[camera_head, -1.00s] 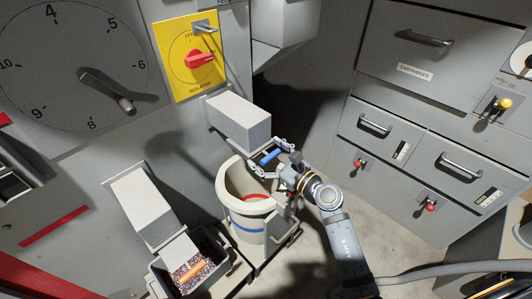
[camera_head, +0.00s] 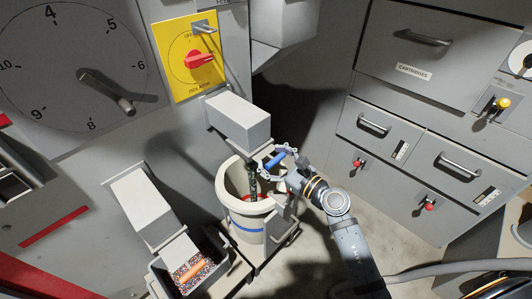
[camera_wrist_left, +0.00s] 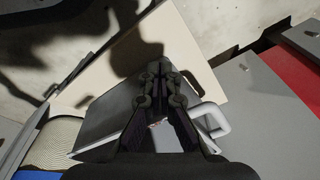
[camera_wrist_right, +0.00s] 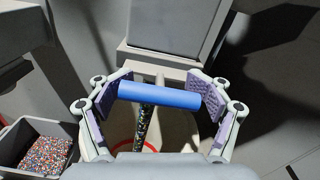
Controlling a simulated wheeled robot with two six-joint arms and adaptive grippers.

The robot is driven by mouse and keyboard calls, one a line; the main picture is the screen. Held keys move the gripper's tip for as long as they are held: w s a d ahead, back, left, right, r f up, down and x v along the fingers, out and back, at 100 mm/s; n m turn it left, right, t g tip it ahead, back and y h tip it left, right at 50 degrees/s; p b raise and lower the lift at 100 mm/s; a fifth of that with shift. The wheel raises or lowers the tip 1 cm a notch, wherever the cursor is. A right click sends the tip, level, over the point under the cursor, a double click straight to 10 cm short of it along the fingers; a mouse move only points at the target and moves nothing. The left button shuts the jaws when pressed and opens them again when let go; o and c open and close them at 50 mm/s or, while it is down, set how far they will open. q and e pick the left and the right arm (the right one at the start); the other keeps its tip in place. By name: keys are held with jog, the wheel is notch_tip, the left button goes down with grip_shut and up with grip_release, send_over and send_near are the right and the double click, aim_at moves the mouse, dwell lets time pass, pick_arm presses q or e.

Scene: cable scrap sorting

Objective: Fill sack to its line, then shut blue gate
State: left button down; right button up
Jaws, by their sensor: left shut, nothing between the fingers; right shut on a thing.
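The sack is an open cream round container (camera_head: 247,222) with a blue band outside and a red ring low inside. A dark, speckled stream (camera_head: 252,180) falls into it from the grey chute (camera_head: 240,122) above. The fill height against the ring is hard to tell. The blue gate bar (camera_wrist_right: 160,97) lies between the fingers of my right gripper (camera_head: 278,165), which is shut on it at the chute's mouth, above the sack's rim. My left gripper (camera_wrist_left: 160,78) is shut and empty in the left wrist view, over a grey box-like part with a pale handle.
A second chute (camera_head: 147,205) stands at the left above a dark bin (camera_head: 160,271) with multicoloured granules and an orange piece. A yellow isolator plate (camera_head: 189,60) with a red knob is on the wall. Grey drawers (camera_head: 417,145) stand at right.

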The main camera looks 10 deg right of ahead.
jog(key=o, duration=1.8)
jog(key=shift+c, duration=0.2)
jog(key=shift+s+d+f, duration=0.1)
jog(key=shift+s+d, duration=0.15)
jog(key=shift+s, duration=0.1)
jog(key=v, duration=0.6)
jog(key=shift+s+d, duration=0.15)
jog(key=shift+s, duration=0.1)
